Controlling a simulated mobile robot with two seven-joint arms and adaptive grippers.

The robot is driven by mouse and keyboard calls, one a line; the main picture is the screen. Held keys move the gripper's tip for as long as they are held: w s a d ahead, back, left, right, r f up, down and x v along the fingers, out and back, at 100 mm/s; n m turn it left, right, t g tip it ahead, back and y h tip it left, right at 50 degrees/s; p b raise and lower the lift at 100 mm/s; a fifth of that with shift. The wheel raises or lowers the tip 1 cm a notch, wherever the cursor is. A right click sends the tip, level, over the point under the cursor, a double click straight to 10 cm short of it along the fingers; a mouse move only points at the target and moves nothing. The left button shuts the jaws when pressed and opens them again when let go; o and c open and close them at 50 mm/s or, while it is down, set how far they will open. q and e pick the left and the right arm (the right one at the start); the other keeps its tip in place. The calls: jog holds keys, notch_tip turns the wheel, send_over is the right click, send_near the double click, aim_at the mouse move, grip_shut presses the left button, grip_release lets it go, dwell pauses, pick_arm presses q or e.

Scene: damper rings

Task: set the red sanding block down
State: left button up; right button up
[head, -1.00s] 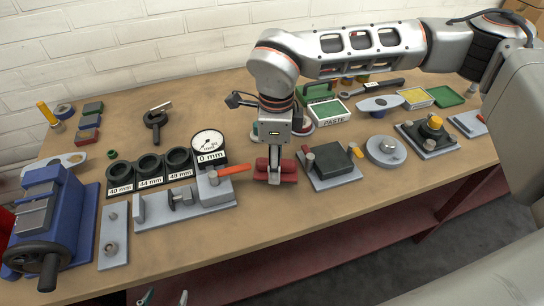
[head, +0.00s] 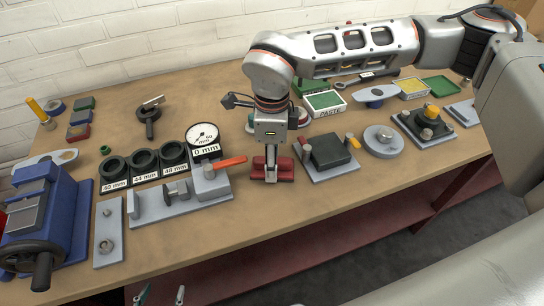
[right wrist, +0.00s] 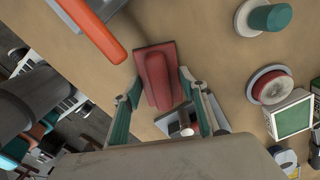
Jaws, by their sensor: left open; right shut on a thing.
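The red sanding block (head: 286,170) has a flat base and a raised grip along its top. It is near the front of the workbench, between the grey clamp fixture and the grey plate with a dark block. My right gripper (head: 271,175) is shut on it from above. In the right wrist view the block (right wrist: 157,75) lies between the two fingers of the right gripper (right wrist: 161,84). I cannot tell whether its base touches the bench. My left gripper (head: 162,294) shows only its fingertips at the bottom edge, apart and empty, away from the block.
The clamp fixture (head: 150,207) with an orange-red lever is left of the block. The plate with a dark block (head: 329,150) is close on its right. Black rings (head: 144,160) and a dial gauge (head: 203,137) stand behind left. Bare bench (head: 240,210) lies in front.

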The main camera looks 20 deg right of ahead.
jog(key=shift+f, duration=0.25)
dwell(0.5)
jog(key=o, duration=1.7)
notch_tip(320, 180, up, 12)
grip_shut()
dwell(0.5)
